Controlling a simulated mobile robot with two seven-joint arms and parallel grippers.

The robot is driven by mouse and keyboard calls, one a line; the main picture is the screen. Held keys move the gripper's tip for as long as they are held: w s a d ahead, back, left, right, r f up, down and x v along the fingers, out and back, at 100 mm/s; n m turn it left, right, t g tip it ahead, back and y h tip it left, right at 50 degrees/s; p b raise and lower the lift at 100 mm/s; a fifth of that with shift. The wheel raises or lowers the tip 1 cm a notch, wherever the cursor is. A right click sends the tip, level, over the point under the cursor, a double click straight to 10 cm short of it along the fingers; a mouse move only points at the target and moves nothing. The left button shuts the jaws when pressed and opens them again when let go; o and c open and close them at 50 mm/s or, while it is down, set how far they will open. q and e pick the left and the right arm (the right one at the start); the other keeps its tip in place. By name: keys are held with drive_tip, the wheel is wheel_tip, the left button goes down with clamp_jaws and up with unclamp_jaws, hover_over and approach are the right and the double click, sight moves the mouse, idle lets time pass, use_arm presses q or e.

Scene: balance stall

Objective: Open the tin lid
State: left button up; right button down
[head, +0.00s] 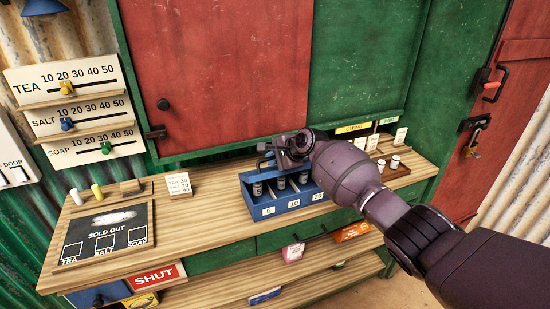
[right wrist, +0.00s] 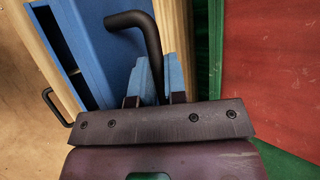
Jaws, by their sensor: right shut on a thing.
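The blue tin (head: 290,208) stands on the wooden counter, with 5, 10 and 20 labels on its front. Several dark weights with pale bands show in its compartments (head: 279,183). My right gripper (head: 283,150) is at the tin's back edge, coming in from the right. In the right wrist view its fingers (right wrist: 160,85) are closed around a dark bent bar handle (right wrist: 140,22). Blue tin parts (right wrist: 90,50) lie to the left there. The lid's exact angle is hard to tell, as the gripper covers part of it. My left gripper is not in view.
A "SOLD OUT" board (head: 105,233) and a small price card (head: 178,185) are left of the tin. A tray with white jars (head: 394,163) is to the right. The red shutter (head: 215,75) and green wall rise close behind. Shelves lie below the counter.

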drive_tip(key=shift+w+r, duration=0.2)
drive_tip(key=shift+w, duration=0.05)
idle(0.4)
drive_tip(key=c, duration=1.5)
unclamp_jaws()
drive_tip(key=shift+o, duration=0.2)
drive_tip(key=p+v, duration=0.1)
drive_tip(key=v, duration=0.9)
drive_tip(key=shift+d+r, duration=0.15)
drive_tip(key=shift+r, duration=0.2)
drive_tip(key=shift+s, duration=0.1)
